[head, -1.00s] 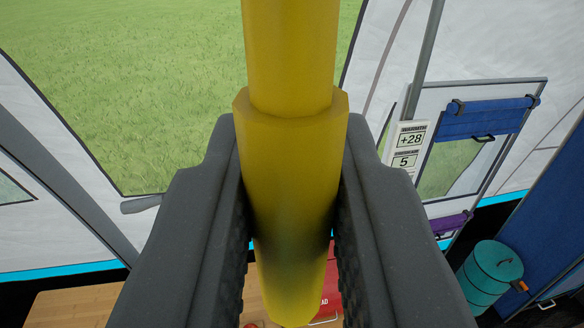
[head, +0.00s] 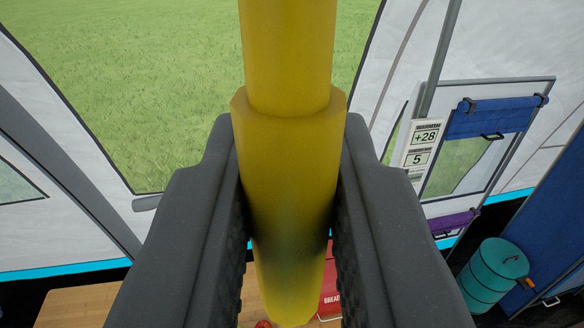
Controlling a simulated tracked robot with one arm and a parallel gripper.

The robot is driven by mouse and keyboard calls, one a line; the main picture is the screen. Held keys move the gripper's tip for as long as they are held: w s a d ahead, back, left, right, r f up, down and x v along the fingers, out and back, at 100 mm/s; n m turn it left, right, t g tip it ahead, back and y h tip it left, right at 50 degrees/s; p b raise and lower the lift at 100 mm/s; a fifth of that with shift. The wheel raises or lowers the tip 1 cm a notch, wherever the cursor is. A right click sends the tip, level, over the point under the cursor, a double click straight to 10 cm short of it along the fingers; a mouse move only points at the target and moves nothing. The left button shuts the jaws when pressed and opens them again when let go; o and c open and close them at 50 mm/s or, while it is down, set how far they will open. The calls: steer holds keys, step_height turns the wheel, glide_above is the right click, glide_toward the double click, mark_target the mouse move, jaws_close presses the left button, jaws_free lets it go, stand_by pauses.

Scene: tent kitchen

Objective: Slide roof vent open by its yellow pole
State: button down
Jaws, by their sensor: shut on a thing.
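The yellow pole (head: 287,55) hangs down the middle of the head view, with a thicker yellow grip (head: 290,160) at its lower end. My gripper (head: 291,265) is shut on this grip, one dark finger on each side. The lower tip of the grip shows between the fingers. The roof vent is not clearly in view; the pole runs out of the top of the picture.
A white display (head: 422,145) reading +28 and 5 hangs beside a window with a rolled blue blind (head: 495,115). A teal canister (head: 492,275) stands at lower right. A wooden surface (head: 80,307) and a red bread box (head: 330,290) lie below.

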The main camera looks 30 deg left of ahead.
steer(key=shift+s+a, duration=0.15)
steer(key=shift+a, duration=0.05)
stand_by(0.5)
steer(key=c, duration=1.5)
jaws_free()
steer(key=shift+o, duration=0.6)
steer(key=shift+s+a, duration=0.1)
steer(key=shift+s, duration=0.05)
steer(key=b+v, duration=0.4)
steer(key=v, duration=0.9)
steer(key=shift+s+d, duration=0.2)
steer(key=shift+d, duration=0.2)
steer(key=shift+w+b, duration=0.1)
steer(key=shift+b, duration=0.2)
